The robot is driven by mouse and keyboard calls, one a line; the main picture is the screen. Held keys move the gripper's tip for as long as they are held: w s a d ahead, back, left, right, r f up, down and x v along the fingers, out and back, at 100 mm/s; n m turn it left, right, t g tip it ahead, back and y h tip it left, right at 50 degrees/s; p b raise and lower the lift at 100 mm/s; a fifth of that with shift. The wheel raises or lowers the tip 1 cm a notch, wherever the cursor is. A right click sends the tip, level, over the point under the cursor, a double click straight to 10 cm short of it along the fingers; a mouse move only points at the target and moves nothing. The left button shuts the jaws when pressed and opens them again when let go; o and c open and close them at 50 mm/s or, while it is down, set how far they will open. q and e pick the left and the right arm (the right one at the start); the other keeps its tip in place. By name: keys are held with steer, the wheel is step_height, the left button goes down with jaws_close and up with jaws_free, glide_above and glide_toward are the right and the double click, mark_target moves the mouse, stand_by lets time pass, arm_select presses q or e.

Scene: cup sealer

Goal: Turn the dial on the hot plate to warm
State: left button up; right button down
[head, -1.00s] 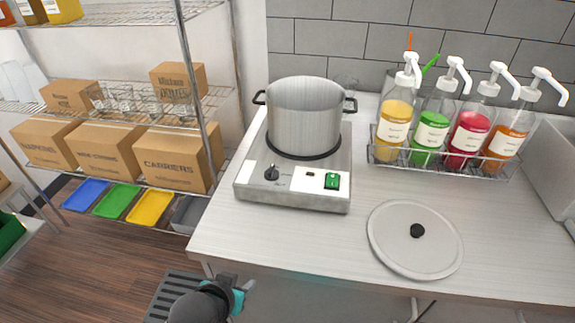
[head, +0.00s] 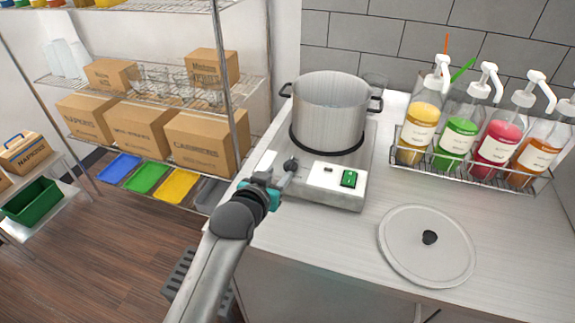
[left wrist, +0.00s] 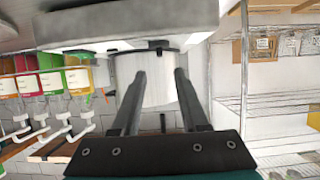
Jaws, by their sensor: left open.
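The hot plate (head: 325,196) stands on the counter with its control panel facing me. Its black dial (head: 290,164) is on the left of the panel, and a green switch (head: 348,178) is on the right. My left gripper (head: 285,177) is at the panel's left front, with its fingertips close to the dial. I cannot tell whether they touch it. The left wrist view shows the two fingers (left wrist: 157,90) apart, with the pot between and beyond them. The dial's marks are too small to read. My right gripper is not in view.
A steel pot (head: 330,110) sits on the hot plate. A round lid (head: 427,243) lies on the counter at right. A wire rack (head: 470,172) of pump bottles stands at the back right. Shelves with boxes (head: 205,140) are on the left. The counter between lid and hot plate is clear.

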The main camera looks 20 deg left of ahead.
mark_target(290, 162)
arm_select(q)
steer(key=b+x, duration=0.1)
steer(key=x, duration=0.7)
steer(key=shift+c, duration=0.3)
jaws_close()
stand_by(0.3)
